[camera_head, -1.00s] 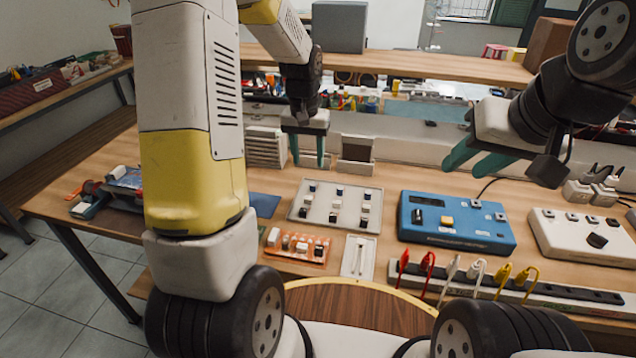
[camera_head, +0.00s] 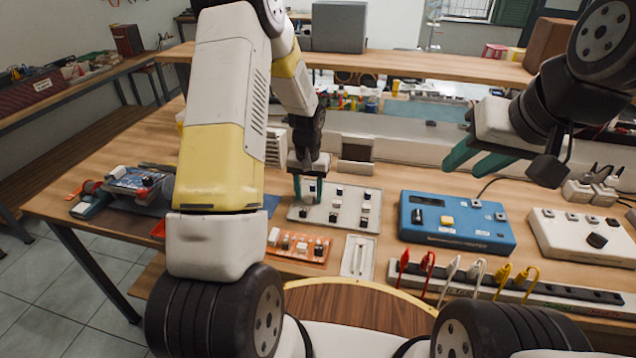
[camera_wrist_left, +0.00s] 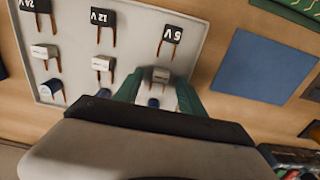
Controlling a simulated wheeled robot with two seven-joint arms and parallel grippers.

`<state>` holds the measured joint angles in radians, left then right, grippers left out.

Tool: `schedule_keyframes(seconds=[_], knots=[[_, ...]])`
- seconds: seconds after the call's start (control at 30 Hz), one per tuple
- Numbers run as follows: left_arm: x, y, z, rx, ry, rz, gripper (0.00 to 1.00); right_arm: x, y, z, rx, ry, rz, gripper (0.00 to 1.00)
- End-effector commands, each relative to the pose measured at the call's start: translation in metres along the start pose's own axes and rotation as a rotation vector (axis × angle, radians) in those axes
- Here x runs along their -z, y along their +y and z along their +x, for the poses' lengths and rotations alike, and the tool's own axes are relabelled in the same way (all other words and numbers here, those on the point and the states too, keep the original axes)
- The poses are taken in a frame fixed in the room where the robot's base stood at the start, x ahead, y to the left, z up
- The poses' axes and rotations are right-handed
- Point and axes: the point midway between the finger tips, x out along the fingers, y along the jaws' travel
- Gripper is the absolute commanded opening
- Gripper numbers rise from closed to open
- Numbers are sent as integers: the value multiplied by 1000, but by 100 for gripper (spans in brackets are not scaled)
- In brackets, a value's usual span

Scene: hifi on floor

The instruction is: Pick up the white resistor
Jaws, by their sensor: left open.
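Three small white resistor-like parts with two legs each stand in one row on a light grey tray (camera_head: 350,228). In the left wrist view the tray (camera_wrist_left: 75,25) shows a white part (camera_wrist_left: 158,75) between my fingers, a middle one (camera_wrist_left: 103,63) and an outer one (camera_wrist_left: 45,52). My left gripper (camera_head: 308,192) is open over the tray's left end, its teal fingers either side of the nearest white part. It also shows in the left wrist view (camera_wrist_left: 156,93); contact cannot be told. My right gripper (camera_head: 465,165) is open and empty above the bench, at right.
The tray also holds black parts marked with voltages (camera_wrist_left: 103,18) and blue parts (camera_wrist_left: 50,90). An orange board (camera_head: 300,247) and a white switch plate (camera_head: 358,257) lie in front. A blue meter box (camera_head: 455,222) stands to the right. A blue mat (camera_wrist_left: 262,75) lies beside the tray.

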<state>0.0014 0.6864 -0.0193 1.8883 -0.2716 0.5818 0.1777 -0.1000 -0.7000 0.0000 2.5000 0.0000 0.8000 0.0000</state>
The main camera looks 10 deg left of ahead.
Motion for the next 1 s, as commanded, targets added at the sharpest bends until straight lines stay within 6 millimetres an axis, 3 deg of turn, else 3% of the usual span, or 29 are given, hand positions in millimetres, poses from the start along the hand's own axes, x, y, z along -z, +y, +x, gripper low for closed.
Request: schedule_keyframes(seconds=[0.17,0.43,0.77,1.0], knots=[[0,0,0,0,0,0,47,0,0,0,0,0,0,36],[0,0,0,0,0,0,0,0,0,0,0,0,0,36],[0,0,-1,0,1,0,0,0,0,0,0,0,0,36],[1,0,-17,0,3,-1,0,0,0,0,0,0,0,36]])
